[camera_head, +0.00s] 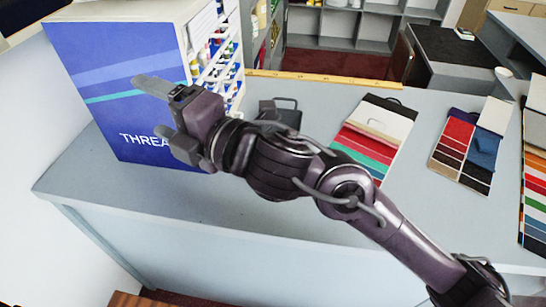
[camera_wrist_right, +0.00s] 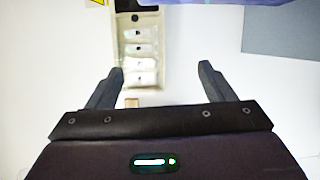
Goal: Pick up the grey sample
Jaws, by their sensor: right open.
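The grey sample appears to be the dark grey flat piece with a thin loop handle (camera_head: 286,116), lying on the counter (camera_head: 240,198) in the head view. My right arm hides part of its near side. My right gripper (camera_head: 156,106) is open and empty, in front of the blue thread cabinet in the picture, left of the grey piece and apart from it. Its two fingers also show spread in the right wrist view (camera_wrist_right: 157,82), with nothing between them. The grey piece is not visible in the wrist view. My left gripper is not in view.
The blue thread cabinet (camera_head: 95,75) stands at the counter's left. Striped colour cards (camera_head: 355,148) lie right of the grey piece, one bearing a beige sample (camera_head: 376,133); a blue sample (camera_head: 484,152) lies farther right. A yellow ruler (camera_head: 320,78) runs along the back edge.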

